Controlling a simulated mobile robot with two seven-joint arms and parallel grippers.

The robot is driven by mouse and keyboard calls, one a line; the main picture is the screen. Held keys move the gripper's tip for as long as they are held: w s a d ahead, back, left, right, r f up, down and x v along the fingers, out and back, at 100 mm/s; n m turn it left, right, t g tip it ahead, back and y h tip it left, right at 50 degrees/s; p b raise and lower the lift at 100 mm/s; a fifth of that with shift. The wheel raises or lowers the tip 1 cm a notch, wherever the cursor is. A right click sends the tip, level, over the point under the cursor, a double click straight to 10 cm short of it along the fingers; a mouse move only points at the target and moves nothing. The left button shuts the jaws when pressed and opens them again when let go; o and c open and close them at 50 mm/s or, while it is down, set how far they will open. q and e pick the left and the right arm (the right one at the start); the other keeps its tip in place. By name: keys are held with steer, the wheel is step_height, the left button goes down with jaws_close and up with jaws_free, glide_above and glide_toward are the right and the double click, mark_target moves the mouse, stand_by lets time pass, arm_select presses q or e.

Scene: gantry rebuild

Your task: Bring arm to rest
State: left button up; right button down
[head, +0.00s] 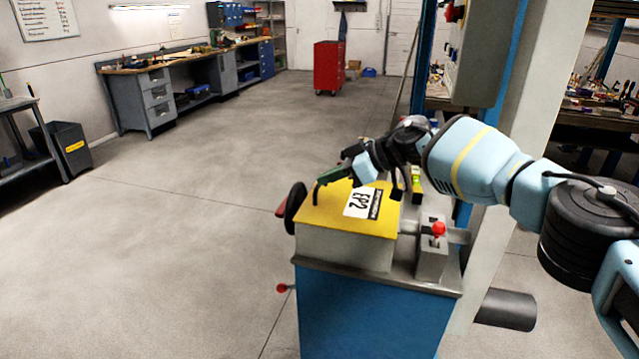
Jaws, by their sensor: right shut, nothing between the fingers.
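My right arm comes in from the right in the head view and reaches over a machine with a yellow top (321,219). My right gripper (325,177) is at the end of that arm, over the yellow top near its back left. It is shut with nothing between its fingers. I cannot tell whether the fingertips touch the yellow surface. A white label marked EP2 (362,203) lies on the top, just right of the gripper. My left gripper is not in view.
The machine stands on a blue cabinet (365,315) with a red-knobbed fixture (437,230) at its right. A blue post and pale column rise behind my arm. A workbench (150,95) and red tool cabinet (328,66) stand far back.

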steer(key=shift+s+d+r, duration=0.1)
steer(key=shift+d, duration=0.15)
steer(key=s+a+f+m+t+y, duration=0.2)
steer(key=s+a+f+y, duration=0.1)
steer(key=s+a+f, duration=0.55)
steer(key=s+a+f+m+t+y, duration=0.2)
steer(key=s+a+f+y, duration=0.25)
steer(key=s+f, duration=0.65)
steer(key=s+d+f+m+t+h, duration=0.3)
steer(key=s+d+f+m+h, duration=0.25)
steer(key=d+f, duration=0.3)
steer(key=s+d+f+m+t+h, duration=0.35)
steer(key=s+d+f+h, duration=0.25)
steer(key=d+f, duration=0.25)
steer(key=s+d+f+g+h, duration=0.2)
steer(key=s+d+f, duration=0.1)
steer(key=s+d, duration=0.4)
steer(key=s+d+f+g+h, duration=0.2)
steer(key=s+d+f+h, duration=0.1)
steer(key=s+d, duration=0.5)
steer(key=shift+s+d+f, duration=0.25)
steer(key=shift+d+f, duration=0.05)
steer(key=shift+d, duration=0.05)
